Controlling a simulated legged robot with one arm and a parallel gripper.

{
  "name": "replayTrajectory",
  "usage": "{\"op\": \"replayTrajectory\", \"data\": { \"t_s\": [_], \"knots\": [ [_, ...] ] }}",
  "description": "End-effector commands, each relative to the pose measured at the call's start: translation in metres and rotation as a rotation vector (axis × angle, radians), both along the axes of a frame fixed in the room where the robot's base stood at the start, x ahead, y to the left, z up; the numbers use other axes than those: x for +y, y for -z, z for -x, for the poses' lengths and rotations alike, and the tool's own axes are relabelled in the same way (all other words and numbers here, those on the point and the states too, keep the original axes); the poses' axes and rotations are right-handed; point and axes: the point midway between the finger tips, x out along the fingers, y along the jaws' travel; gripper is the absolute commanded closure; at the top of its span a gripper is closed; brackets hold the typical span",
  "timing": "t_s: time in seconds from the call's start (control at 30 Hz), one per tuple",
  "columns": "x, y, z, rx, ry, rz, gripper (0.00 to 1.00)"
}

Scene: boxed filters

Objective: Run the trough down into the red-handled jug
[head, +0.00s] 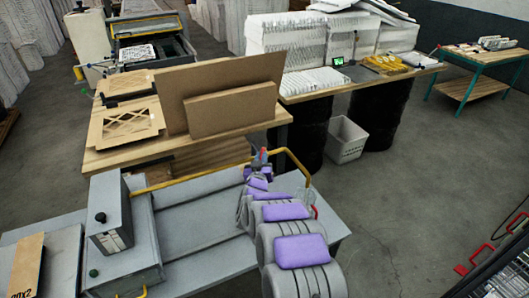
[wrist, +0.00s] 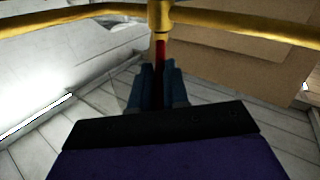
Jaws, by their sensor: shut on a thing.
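My gripper (head: 262,158) is at the yellow bar (head: 195,176) over the far side of the grey bench. In the wrist view, its blue fingers (wrist: 158,85) are shut on a red stem (wrist: 160,52) that hangs from a collar on that bar. A long grey channelled bed (head: 200,225), seemingly the trough, lies left of my arm. I cannot tell whether the bar is joined to it. No jug shows clearly. A small red bit (head: 315,212) shows beside my arm, and what it belongs to is mostly hidden. No liquid can be made out.
A grey box with a black knob (head: 108,217) stands at the bench's left. Brown boards (head: 235,100) stand on the wooden table behind. A white bin (head: 345,139) is on the floor. A black crate with red handles (head: 500,270) is at lower right. Floor between is clear.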

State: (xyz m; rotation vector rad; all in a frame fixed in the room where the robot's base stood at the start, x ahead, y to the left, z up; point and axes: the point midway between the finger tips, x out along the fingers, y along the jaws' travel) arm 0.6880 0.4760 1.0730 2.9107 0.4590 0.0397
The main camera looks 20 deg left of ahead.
Motion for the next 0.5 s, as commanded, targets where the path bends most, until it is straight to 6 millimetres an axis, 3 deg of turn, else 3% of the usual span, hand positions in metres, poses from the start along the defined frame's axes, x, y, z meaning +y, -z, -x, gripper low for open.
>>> {"op": "replayTrajectory", "data": {
  "t_s": [0.5],
  "knots": [
    [0.0097,-0.0006,0.0031,-0.003,0.071,0.001,1.0]
  ]
}}
